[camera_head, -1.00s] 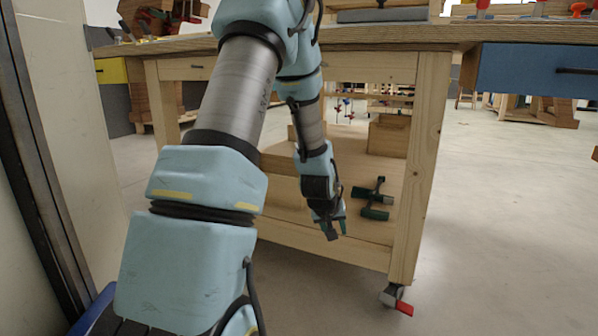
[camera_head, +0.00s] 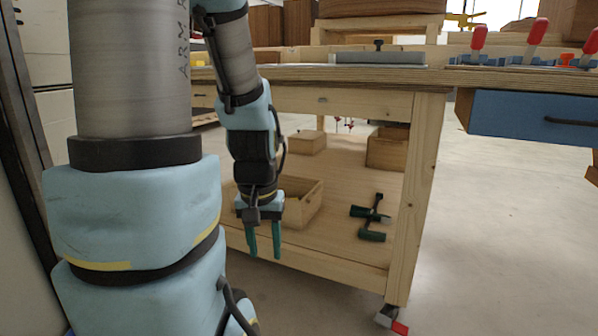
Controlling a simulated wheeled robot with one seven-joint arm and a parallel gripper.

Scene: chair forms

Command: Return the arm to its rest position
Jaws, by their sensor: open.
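My gripper (camera_head: 264,240) hangs pointing down in front of the workbench (camera_head: 410,200), at the height of its lower shelf. Its two green fingers are apart, with nothing between them. My arm comes down from the upper left and covers the left side of the view. A dark green clamp-like tool (camera_head: 373,217) lies on the lower shelf, to the right of my gripper and apart from it.
An open wooden box (camera_head: 302,203) stands on the shelf behind my gripper. More wooden boxes (camera_head: 388,148) stand farther back. A blue drawer (camera_head: 530,122) hangs under the top at right. Red-handled clamps (camera_head: 537,32) are on the top. Floor (camera_head: 490,230) at right is clear.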

